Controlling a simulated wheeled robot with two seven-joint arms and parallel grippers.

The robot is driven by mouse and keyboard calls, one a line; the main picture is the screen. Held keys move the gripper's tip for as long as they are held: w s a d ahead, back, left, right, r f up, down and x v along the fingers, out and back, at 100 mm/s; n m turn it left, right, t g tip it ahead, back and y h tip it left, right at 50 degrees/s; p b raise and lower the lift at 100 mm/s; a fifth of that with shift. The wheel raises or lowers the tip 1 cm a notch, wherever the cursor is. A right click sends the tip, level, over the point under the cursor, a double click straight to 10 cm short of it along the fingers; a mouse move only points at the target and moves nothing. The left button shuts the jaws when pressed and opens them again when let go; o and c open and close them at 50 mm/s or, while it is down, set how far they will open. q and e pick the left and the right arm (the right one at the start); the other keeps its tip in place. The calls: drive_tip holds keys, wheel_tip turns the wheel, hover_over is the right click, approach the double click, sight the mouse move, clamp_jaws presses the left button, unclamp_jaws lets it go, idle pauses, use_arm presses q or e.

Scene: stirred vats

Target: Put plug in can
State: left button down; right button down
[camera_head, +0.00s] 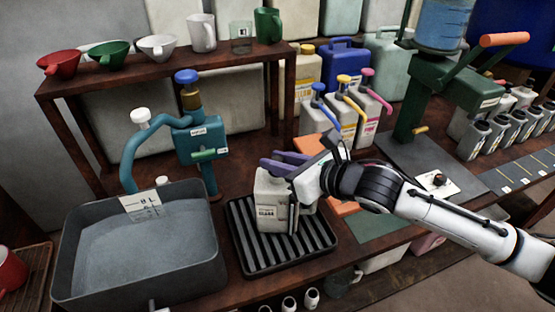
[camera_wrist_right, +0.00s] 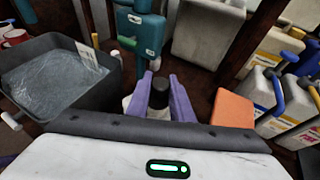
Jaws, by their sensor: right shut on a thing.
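A pale grey-white can (camera_head: 270,195) with a printed label stands upright on a black ribbed tray (camera_head: 250,262). My right gripper (camera_head: 276,163) reaches in from the right, with its purple fingers over the can's top. In the right wrist view its fingers (camera_wrist_right: 161,98) are shut on a black plug (camera_wrist_right: 159,92), and a pale part of the can (camera_wrist_right: 127,103) shows beside them. The plug is hidden in the head view. I cannot tell whether the plug is in the can's mouth or just above it. My left gripper is not in view.
A grey vat (camera_head: 75,265) of bluish liquid stands left of the tray, below a teal pump (camera_head: 195,145). Several jugs (camera_head: 318,118) with coloured spouts stand behind. A green press (camera_head: 415,95) stands to the right. A shelf (camera_head: 150,80) holds funnels and cups.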

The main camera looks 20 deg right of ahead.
drive_tip(key=shift+f, duration=0.2)
drive_tip(key=c, duration=0.9)
unclamp_jaws()
drive_tip(key=shift+r, duration=0.15)
drive_tip(key=shift+r+p, duration=1.2)
drive_tip(key=shift+r, duration=2.45)
